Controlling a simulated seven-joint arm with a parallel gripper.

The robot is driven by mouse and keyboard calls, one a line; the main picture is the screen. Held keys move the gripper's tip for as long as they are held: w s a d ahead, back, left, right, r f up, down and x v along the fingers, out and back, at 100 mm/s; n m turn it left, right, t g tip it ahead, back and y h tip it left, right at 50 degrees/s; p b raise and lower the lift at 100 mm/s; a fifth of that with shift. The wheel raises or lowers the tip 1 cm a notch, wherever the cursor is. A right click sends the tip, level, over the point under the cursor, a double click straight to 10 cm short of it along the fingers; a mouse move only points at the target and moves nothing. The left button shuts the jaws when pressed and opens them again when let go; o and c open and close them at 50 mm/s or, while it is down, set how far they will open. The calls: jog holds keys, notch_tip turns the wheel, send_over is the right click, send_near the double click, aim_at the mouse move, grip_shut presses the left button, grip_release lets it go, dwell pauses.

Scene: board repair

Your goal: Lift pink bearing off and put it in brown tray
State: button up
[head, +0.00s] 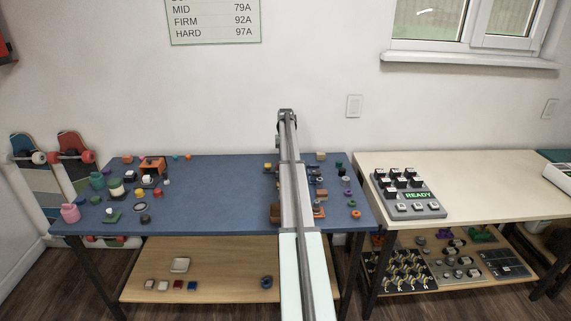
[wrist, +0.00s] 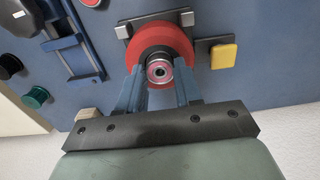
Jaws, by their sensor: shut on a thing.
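The pink bearing (wrist: 158,71) shows in the wrist view as a small ring with a dark centre and pink rim. It is in front of the middle of a red wheel (wrist: 165,38). My gripper (wrist: 160,77) has its two blue fingers on either side of the bearing and is shut on it. I cannot tell whether the bearing is clear of the wheel. In the head view my arm hides the gripper and the bearing. A brown thing (head: 275,212), perhaps the brown tray, lies by the blue table's front edge, partly hidden by my arm.
In the wrist view a dark holder with grey blocks (wrist: 124,32) is behind the wheel, a yellow block (wrist: 223,56) is at right, and a blue frame (wrist: 75,45) is at left. The blue table (head: 215,195) has clear room left of my arm.

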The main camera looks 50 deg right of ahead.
jog(key=shift+r, duration=2.8)
jog(key=shift+w+a+r, duration=0.1)
jog(key=shift+w+a, duration=0.1)
jog(key=shift+a, duration=0.1)
jog(key=s+a+f, duration=0.1)
jog(key=s+a, duration=2)
jog(key=a, duration=0.2)
jog(key=shift+w+f, duration=0.2)
jog(key=shift+f, duration=4.75)
jog(key=shift+f, duration=0.1)
jog(key=o, duration=0.9)
jog(key=shift+o, duration=0.2)
